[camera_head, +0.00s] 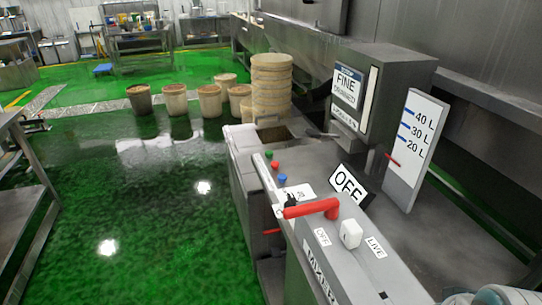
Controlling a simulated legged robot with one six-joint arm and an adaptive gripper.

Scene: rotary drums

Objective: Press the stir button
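A grey mixer console (385,270) runs along the front right, with "MIXER" lettered on its edge. Three small buttons sit at its far left end: green (269,154), red (275,165) and blue (282,178). I cannot read a label saying which one is stir. A red lever (312,208) lies across the console in front of them. A white switch block (351,234) sits between "OFF" and "LIVE" labels. A tilted sign (349,187) reads "OFF". A pale rounded part at the bottom right edge looks like my arm; my gripper's fingers do not show.
A grey box with a "FINE" sign (347,87) and a white gauge board (416,140) marked in litres rise behind the console. Stacked tubs (271,88) and several buckets stand beyond. The green floor is open at left, beside a metal table (20,210).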

